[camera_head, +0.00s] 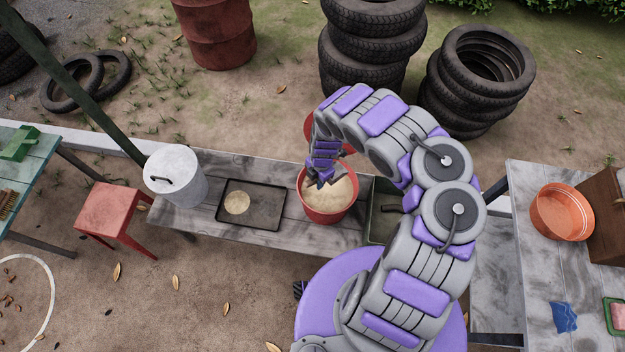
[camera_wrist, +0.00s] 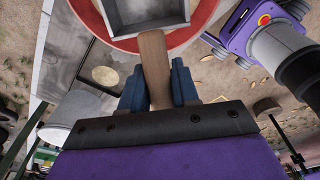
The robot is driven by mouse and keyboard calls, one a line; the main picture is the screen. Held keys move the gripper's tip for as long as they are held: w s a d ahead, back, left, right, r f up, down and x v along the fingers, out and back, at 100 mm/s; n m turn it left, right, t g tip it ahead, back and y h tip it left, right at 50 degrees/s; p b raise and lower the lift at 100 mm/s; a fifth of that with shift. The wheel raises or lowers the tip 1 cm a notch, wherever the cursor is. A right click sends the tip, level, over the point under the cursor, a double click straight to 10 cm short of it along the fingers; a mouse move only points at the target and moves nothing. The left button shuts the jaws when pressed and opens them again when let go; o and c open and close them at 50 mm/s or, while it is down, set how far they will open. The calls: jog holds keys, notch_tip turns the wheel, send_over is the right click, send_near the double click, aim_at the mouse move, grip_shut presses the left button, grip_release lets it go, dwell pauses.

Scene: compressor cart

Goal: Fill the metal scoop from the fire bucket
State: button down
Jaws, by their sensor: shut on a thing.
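The red fire bucket (camera_head: 320,216) stands on the wooden bench, filled with pale sand (camera_head: 335,197). My gripper (camera_head: 322,180) points down over the bucket's mouth, close to the sand. In the wrist view my gripper (camera_wrist: 158,92) is shut on the wooden handle of the metal scoop (camera_wrist: 155,65). The scoop's grey, box-shaped head lies beyond the fingers, inside the outline of the bucket's red rim (camera_wrist: 90,15). The part of its inside that shows looks grey and bare; the top of the frame cuts off the rest. In the head view I cannot make out the scoop.
On the bench (camera_head: 285,165) left of the bucket are a black tray (camera_head: 270,215) with a pale round patch and a white lidded pail (camera_head: 178,178). A red stool (camera_head: 110,212) stands further left. Stacked tyres (camera_head: 370,45) rise behind. An orange basin (camera_head: 562,212) sits on the right table.

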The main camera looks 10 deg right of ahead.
jog(key=shift+s+a+f+n, duration=0.2)
jog(key=shift+a+n, duration=0.1)
jog(key=shift+a, duration=0.15)
jog(key=shift+s+a+f+n, duration=0.1)
jog(key=shift+s+a+n, duration=0.15)
jog(key=shift+a, duration=0.2)
jog(key=shift+f, duration=0.1)
jog(key=shift+w+d+f+g+y+b, duration=0.5)
jog(key=shift+f+b, duration=1.7)
jog(key=shift+b, duration=1.1)
jog(key=shift+w+d+f+g+y+b, duration=0.15)
jog(key=shift+w+d+f+b, duration=0.45)
jog(key=shift+f+b, duration=2.15)
jog(key=shift+w+d+f+g+y+b, duration=0.3)
jog(key=shift+d+f+b, duration=0.9)
jog(key=shift+b, duration=2.6)
jog(key=shift+a+f, duration=0.45)
jog(key=shift+f, duration=0.05)
jog(key=shift+r, duration=0.1)
notch_tip(320, 180, up, 13)
jog(key=p, duration=1.6)
jog(key=shift+w+d, duration=0.1)
